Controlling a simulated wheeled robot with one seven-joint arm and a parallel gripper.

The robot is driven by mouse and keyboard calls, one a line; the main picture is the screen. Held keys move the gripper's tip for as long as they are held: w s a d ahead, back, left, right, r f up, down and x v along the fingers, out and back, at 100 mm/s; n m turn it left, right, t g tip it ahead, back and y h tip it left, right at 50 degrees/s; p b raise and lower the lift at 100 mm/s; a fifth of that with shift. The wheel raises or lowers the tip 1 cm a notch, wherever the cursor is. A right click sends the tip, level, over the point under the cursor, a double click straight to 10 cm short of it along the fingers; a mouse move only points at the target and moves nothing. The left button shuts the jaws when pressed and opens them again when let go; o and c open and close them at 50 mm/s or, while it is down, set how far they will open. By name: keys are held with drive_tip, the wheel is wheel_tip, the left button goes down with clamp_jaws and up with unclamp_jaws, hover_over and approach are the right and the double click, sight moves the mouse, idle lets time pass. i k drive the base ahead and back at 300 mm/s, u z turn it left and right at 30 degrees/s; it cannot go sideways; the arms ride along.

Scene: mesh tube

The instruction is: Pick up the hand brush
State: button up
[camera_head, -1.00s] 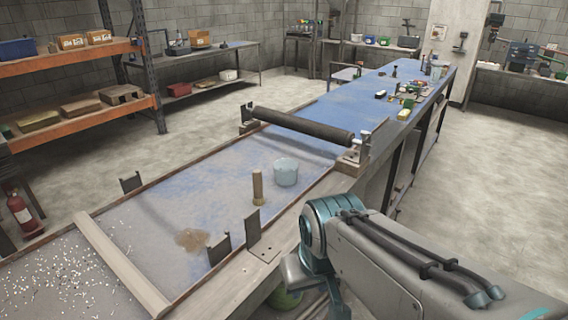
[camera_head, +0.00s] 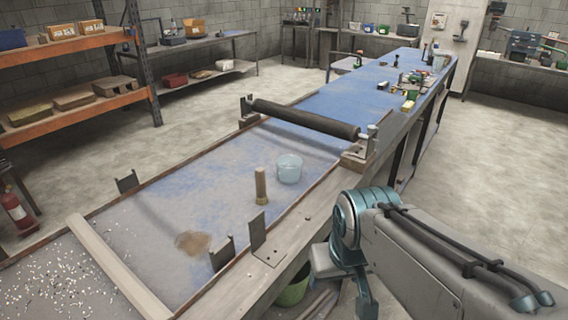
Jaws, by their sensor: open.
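The fingers of my gripper do not show.
A dark roller (camera_head: 305,118) spans the table behind the bucket. Upright metal brackets (camera_head: 265,240) stand at the near right edge. A wooden bar (camera_head: 118,266) crosses the table at left, with scattered bits beyond it. A brown pile (camera_head: 193,243) lies left of the brackets.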

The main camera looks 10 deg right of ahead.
sight(262, 199)
drive_tip(key=z, duration=1.8)
drive_tip(key=i, duration=1.4)
drive_tip(key=u, duration=3.35)
drive_tip(key=i, duration=0.5)
drive_tip(key=z, duration=0.05)
